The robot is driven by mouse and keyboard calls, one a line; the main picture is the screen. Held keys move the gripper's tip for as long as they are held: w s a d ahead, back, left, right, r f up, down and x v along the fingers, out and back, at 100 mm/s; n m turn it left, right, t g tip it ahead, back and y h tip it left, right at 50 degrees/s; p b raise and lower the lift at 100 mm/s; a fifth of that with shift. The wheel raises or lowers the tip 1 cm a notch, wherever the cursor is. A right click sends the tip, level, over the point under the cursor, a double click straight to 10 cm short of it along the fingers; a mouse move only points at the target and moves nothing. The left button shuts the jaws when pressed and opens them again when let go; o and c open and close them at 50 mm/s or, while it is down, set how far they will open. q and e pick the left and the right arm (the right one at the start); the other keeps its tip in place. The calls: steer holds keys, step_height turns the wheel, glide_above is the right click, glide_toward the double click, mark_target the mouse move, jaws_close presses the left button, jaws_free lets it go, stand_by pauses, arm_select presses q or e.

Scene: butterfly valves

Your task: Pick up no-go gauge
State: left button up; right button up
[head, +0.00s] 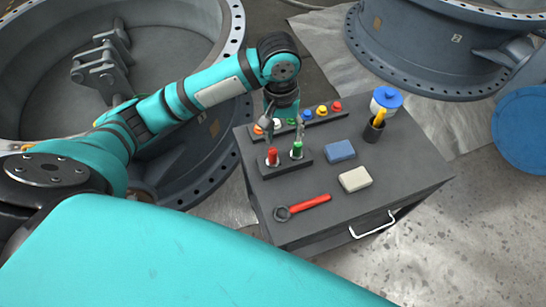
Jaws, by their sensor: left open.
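Two gauges stand upright in a dark holder block (288,165) on the grey cart top: a red-topped gauge (272,157) on the left and a green-topped gauge (297,150) on the right. No label shows which is the no-go gauge; red marking would fit it. My left gripper (283,130) points down, open and empty, just behind and above the block in the picture. One finger shows near each gauge top; I cannot tell whether the right finger touches the green-topped one. My right gripper is not in view.
Behind the gripper is a rail of coloured knobs (322,112). A blue block (340,150), a pale block (355,179), a red-handled wrench (304,207) and a dark cup (374,130) stand or lie on the cart (400,180). Large valve bodies (425,60) surround it.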

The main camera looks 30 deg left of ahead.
arm_select(q)
step_height(320, 180, up, 3)
steer(key=w+a+n, duration=0.1)
steer(key=a+n, duration=0.1)
steer(key=a, duration=0.1)
glide_toward(273, 150)
steer(key=shift+y, duration=0.3)
steer(key=f, duration=0.6)
steer(key=shift+w+d+f+b, duration=0.15)
steer(key=shift+d+f+b, duration=0.15)
steer(key=shift+d+b, duration=0.1)
step_height(273, 150, down, 5)
steer(key=shift+a+f, duration=0.1)
steer(key=shift+a, duration=0.05)
jaws_close()
